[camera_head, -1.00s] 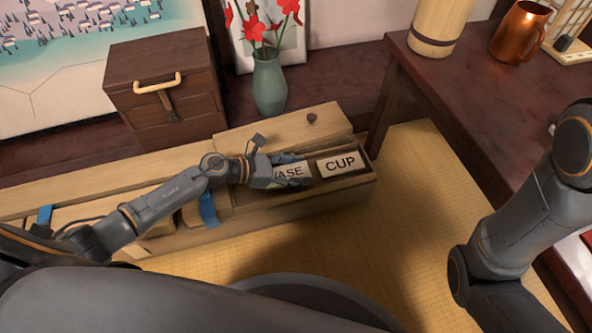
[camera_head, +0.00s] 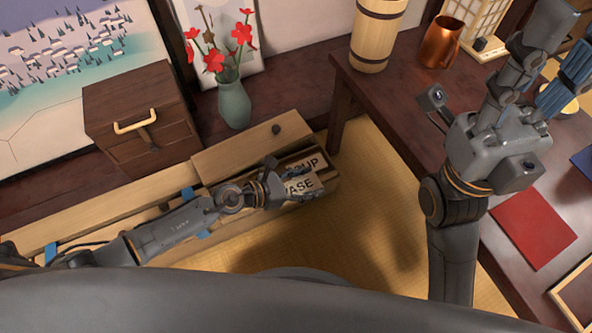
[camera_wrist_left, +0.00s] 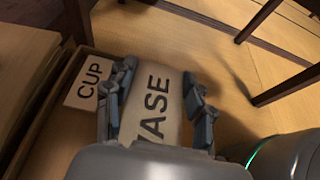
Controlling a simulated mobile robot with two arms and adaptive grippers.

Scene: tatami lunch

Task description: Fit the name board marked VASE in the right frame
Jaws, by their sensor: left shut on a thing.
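The VASE board (camera_head: 300,186) is pale with dark letters. My left gripper (camera_head: 288,188) is shut on it, at the right end of the long wooden box (camera_head: 318,197). In the left wrist view, the VASE board (camera_wrist_left: 157,100) sits between both fingers of the left gripper (camera_wrist_left: 157,108). The CUP board (camera_wrist_left: 88,82) lies in the box beside it, partly covered in the head view (camera_head: 313,162). My right gripper (camera_head: 555,58) is open and empty above the dark table. A wood-edged frame (camera_head: 562,292) is cut off at the lower right; its marking cannot be read.
A red flat item (camera_head: 535,228) and a blue one (camera_head: 583,163) lie on the dark table (camera_head: 400,128). A wooden keg (camera_head: 376,38) and copper mug (camera_head: 441,42) stand at its back. A green vase with red flowers (camera_head: 234,104) and a drawer chest (camera_head: 135,115) stand behind the box.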

